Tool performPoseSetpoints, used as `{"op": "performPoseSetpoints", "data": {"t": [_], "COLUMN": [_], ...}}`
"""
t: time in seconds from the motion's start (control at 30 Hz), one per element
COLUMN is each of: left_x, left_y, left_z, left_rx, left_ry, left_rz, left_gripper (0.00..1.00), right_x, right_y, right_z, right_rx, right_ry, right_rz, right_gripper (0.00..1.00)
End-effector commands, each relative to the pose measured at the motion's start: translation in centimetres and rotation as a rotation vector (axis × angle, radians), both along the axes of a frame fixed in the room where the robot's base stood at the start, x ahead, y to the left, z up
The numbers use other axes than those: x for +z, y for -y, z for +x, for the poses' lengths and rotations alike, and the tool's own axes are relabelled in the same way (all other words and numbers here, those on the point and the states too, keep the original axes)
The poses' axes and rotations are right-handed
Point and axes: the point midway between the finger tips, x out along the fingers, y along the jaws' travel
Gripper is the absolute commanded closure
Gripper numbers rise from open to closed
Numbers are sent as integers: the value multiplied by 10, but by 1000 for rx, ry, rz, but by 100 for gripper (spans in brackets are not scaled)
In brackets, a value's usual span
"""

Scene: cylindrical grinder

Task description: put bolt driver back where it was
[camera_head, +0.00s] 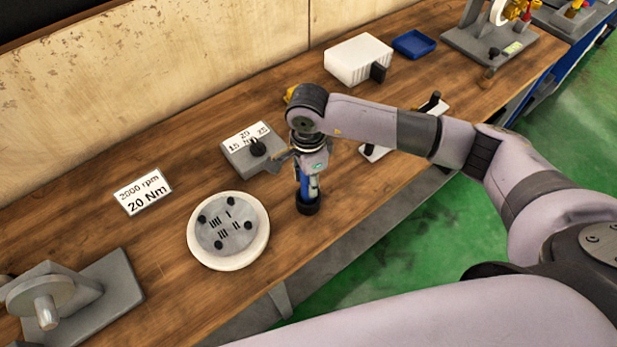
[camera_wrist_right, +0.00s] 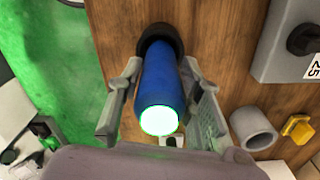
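The bolt driver (camera_head: 304,187) is a blue cylinder with a black lower end, standing about upright on the wooden bench near its front edge. My right gripper (camera_head: 309,170) is above and around it, pointing down. In the right wrist view the blue body (camera_wrist_right: 163,85) runs between the two fingers of the right gripper (camera_wrist_right: 160,105). The fingers look spread, with narrow gaps beside the body; contact is not visible. My left gripper is not in view.
A grey block (camera_head: 241,157) with a black knob and a label stands left of the driver. A round white plate (camera_head: 230,262) with a grey bolted disc lies in front-left. A sign (camera_head: 143,191) reads 2000 rpm, 20 Nm. A white box (camera_head: 352,58) and blue tray (camera_head: 414,44) stand farther back.

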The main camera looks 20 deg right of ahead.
Motion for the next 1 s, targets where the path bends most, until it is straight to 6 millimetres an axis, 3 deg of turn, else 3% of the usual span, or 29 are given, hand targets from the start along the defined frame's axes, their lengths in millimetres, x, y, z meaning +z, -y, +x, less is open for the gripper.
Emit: {"op": "performPoseSetpoints", "data": {"t": [0.23,0.63,0.77,1.0], "left_x": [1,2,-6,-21], "left_y": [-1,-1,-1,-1], "left_z": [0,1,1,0], "left_rx": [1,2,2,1], "left_ry": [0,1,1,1], "left_rz": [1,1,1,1], "left_gripper": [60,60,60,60], "right_x": [1,7,27,80], "right_y": [0,0,0,0], "right_z": [0,1,2,2], "right_rx": [0,0,1,1], "right_ry": [0,2,5,6], "right_rz": [0,1,1,2], "right_gripper": [50,50,50,50]}}
